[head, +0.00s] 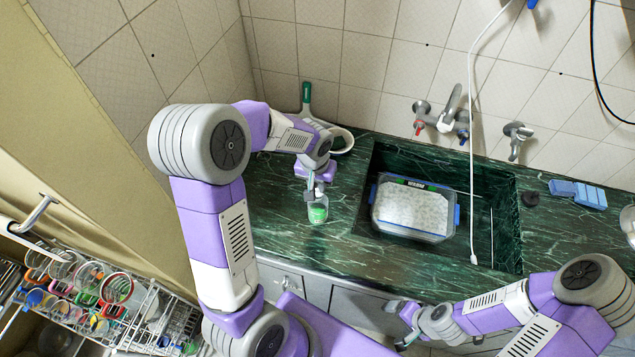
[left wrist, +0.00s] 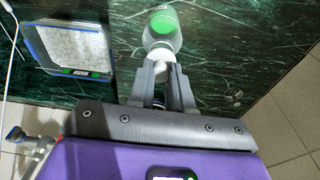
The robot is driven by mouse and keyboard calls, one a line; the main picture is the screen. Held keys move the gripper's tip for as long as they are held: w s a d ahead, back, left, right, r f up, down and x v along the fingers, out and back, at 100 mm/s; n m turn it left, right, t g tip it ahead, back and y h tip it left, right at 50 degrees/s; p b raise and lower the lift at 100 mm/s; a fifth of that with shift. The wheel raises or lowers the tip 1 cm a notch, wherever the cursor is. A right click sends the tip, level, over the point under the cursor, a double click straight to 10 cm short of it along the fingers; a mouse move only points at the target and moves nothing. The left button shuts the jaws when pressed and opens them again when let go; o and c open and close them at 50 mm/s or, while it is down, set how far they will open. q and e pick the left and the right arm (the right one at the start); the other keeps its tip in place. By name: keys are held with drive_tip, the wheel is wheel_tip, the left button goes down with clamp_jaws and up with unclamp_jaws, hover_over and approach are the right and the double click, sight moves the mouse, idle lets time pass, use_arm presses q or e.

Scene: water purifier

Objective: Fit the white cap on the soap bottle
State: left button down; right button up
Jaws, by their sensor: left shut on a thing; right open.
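The soap bottle (head: 318,212), clear with a green label, stands on the green marble counter left of the sink. It also shows at the top of the left wrist view (left wrist: 163,22). My left gripper (head: 311,190) is just above the bottle's neck, its fingers closed together on the white cap (left wrist: 160,54). The cap is at the bottle's mouth and lines up with it in the left wrist view. The fingers partly hide the cap, and I cannot tell whether it is seated. My right gripper (head: 397,325) is open and empty, low in front of the counter.
The sink (head: 508,225) holds a blue-rimmed clear container (head: 412,232). A white hose (head: 472,170) hangs into the sink. A green-handled item (head: 306,93) is behind my left arm. Blue blocks (head: 578,193) lie at right. A dish rack (head: 150,335) is at lower left.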

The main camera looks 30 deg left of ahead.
use_arm(q)
drive_tip(key=shift+f+b, duration=0.65)
drive_tip(key=shift+f, duration=0.2)
drive_tip(key=c, duration=1)
unclamp_jaws()
drive_tip(key=shift+o, duration=0.2)
drive_tip(key=shift+r, duration=0.1)
drive_tip(key=r, duration=0.5)
drive_tip(key=s+r+p, duration=0.1)
drive_tip(key=r, duration=0.1)
drive_tip(key=shift+r, duration=0.25)
